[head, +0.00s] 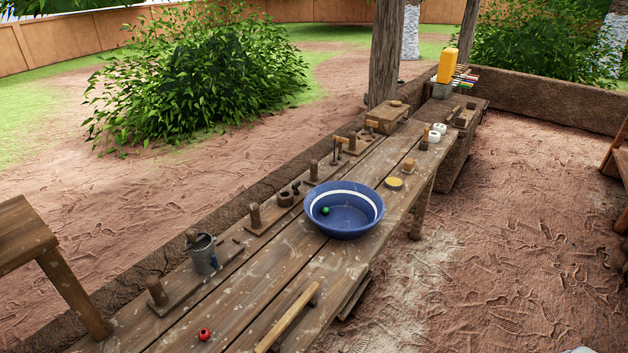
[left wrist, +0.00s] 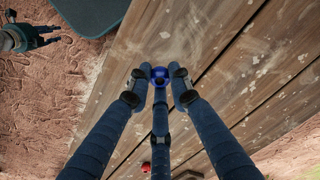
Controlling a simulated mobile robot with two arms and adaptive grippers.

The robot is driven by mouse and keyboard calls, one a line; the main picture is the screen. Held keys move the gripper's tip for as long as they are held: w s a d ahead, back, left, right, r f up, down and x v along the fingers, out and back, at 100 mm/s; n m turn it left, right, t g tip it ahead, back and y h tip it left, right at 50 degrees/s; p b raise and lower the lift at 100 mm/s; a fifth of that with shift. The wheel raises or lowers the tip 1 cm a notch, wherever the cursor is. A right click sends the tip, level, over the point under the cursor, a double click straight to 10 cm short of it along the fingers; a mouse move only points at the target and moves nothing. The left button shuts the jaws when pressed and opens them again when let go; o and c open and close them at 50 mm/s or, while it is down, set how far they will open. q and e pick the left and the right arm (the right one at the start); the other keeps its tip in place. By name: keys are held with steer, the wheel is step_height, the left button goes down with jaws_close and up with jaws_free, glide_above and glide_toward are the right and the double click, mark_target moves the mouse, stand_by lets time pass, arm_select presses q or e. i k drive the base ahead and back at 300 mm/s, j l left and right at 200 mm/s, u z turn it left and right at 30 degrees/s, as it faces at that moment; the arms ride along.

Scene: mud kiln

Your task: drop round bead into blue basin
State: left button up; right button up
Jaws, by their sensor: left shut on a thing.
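The blue basin (head: 322,222), with a white band inside its rim, stands on the wooden table in the head view. A green round bead (head: 325,211) lies in it. A red round bead (head: 204,335) lies on the table's near part; a red thing, likely the same bead, shows low in the left wrist view (left wrist: 146,168). My left gripper (left wrist: 160,80) is shut on a blue round bead (left wrist: 160,74) above the table planks. The basin is not in the left wrist view. What seems to be my right gripper (left wrist: 48,36) is at that view's upper left; its jaw state is unclear.
A grey metal can (head: 203,258) and several wooden pegs on boards line the table's back edge. A wooden-handled tool (head: 288,318) lies at the front. A yellow round thing (head: 394,184) lies right of the basin. Bare planks lie left of the basin.

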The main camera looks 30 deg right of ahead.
mark_target(338, 222)
steer(key=l+u, duration=0.4)
steer(key=l, duration=0.35)
steer(key=l+u, duration=0.35)
steer(key=l, duration=1.05)
steer(key=k+l, duration=0.1)
steer(key=l, duration=0.45)
steer(key=l+u, duration=0.1)
steer(key=l, duration=0.5)
steer(key=k+l, duration=0.15)
steer(key=l, duration=0.45)
steer(key=k+l+u, duration=0.1)
steer(key=l, duration=0.5)
